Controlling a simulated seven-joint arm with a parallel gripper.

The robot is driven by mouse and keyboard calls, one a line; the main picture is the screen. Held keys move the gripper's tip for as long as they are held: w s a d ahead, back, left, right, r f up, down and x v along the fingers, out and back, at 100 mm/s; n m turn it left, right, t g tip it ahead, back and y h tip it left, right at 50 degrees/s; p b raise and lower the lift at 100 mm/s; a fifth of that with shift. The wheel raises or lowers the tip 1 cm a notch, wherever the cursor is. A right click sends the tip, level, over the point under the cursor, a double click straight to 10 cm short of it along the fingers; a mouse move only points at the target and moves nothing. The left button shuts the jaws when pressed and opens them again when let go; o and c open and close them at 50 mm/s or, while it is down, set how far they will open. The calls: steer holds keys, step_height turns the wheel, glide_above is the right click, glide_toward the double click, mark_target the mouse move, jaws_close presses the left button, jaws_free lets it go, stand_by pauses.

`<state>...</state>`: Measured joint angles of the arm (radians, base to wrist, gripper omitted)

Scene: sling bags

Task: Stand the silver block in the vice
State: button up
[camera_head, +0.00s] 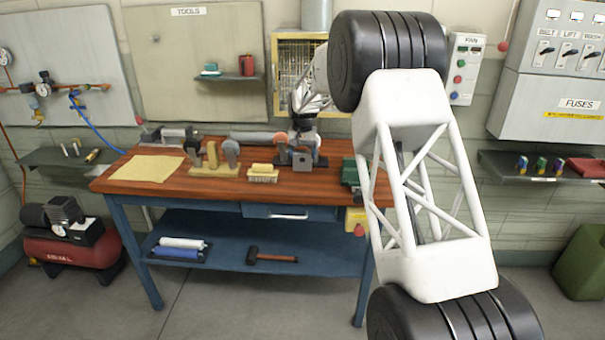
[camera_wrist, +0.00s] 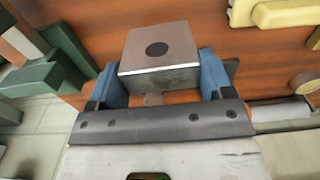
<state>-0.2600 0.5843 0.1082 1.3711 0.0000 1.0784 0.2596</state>
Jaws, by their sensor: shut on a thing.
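The silver block (camera_wrist: 158,50) is between the two blue fingers of my gripper (camera_wrist: 160,78) in the wrist view. Its upper face has a dark round spot. My gripper (camera_head: 302,155) is shut on the block, which shows as a small grey face (camera_head: 302,164) in the head view, at the back right part of the bench. I cannot tell whether the block touches the bench top. A green vice (camera_head: 349,172) sits at the right end of the bench, to the right of my gripper. It also shows as green parts at the left of the wrist view (camera_wrist: 45,80).
A wooden brush (camera_head: 263,172) and a tan holder with tools (camera_head: 213,168) stand left of my gripper. My arm hides part of the bench's right end.

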steer(key=shift+r, duration=1.25)
steer(key=s+d+r, duration=0.1)
steer(key=d+r, duration=0.1)
steer(key=d, duration=0.8)
steer(key=s+d+r, duration=0.1)
steer(key=d+r, duration=0.2)
steer(key=d, duration=0.7)
steer(key=shift+s+r, duration=0.3)
steer(key=shift+s, duration=0.1)
steer(key=shift+f, duration=0.15)
steer(key=shift+f, duration=3.85)
steer(key=shift+f, duration=0.2)
